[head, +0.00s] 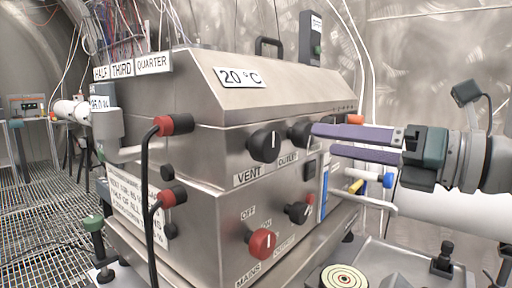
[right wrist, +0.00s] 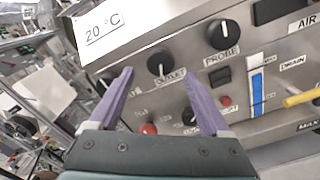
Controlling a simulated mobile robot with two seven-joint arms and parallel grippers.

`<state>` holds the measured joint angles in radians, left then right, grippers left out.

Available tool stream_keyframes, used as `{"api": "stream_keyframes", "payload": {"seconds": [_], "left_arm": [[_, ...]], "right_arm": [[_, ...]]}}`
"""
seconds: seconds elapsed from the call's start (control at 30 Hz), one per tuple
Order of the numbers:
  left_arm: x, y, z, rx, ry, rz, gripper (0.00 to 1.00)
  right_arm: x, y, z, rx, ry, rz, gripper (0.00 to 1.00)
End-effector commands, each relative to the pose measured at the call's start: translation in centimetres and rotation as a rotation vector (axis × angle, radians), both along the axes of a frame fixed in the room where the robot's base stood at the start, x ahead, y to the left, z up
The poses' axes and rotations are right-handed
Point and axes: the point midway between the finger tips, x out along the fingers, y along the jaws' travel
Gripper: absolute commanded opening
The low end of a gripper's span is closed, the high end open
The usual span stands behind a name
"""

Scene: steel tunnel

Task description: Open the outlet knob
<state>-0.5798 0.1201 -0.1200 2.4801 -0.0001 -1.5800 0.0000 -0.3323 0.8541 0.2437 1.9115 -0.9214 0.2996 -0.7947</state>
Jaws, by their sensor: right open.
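The outlet knob (head: 297,132) is a round black knob above a label reading OUTLET on the steel box's front. In the head view, a purple finger of my right gripper (head: 324,141) covers its right part. In the right wrist view the whole outlet knob (right wrist: 160,64) shows, with a white mark. It appears between and just beyond the two spread fingertips of my right gripper (right wrist: 159,74), which is open and empty. I cannot tell whether a finger touches the knob. My left gripper is not in view.
The vent knob (head: 264,145) is left of the outlet knob, and the probe knob (right wrist: 222,34) is on its other side. Below are a red mains knob (head: 262,243) and a smaller black knob (head: 298,211). A yellow-handled drain valve (right wrist: 303,98) sticks out at the right.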

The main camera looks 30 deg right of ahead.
Motion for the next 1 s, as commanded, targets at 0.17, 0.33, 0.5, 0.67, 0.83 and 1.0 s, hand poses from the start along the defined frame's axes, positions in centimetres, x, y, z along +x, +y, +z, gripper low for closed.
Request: {"api": "stream_keyframes", "payload": {"seconds": [0.17, 0.33, 0.5, 0.67, 0.83, 1.0], "left_arm": [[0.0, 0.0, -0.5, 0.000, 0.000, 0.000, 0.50], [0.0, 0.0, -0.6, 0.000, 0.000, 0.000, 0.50], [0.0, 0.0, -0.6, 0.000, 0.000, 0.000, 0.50], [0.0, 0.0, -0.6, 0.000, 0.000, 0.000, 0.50], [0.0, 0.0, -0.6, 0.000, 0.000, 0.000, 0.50], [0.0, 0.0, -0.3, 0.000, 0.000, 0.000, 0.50]], "right_arm": [[-2.4, -1.0, -0.2, 0.003, 0.003, -0.003, 0.81], [-3.8, -1.6, -0.1, 0.002, 0.000, -0.001, 0.81], [-4.2, -1.7, 0.0, 0.000, 0.000, -0.001, 0.81], [-4.2, -1.7, 0.0, 0.000, 0.000, -0.001, 0.81], [-4.1, -1.7, 0.0, 0.001, 0.000, -0.001, 0.81], [-4.1, -1.8, 0.3, 0.039, 0.002, -0.022, 0.81]]}}
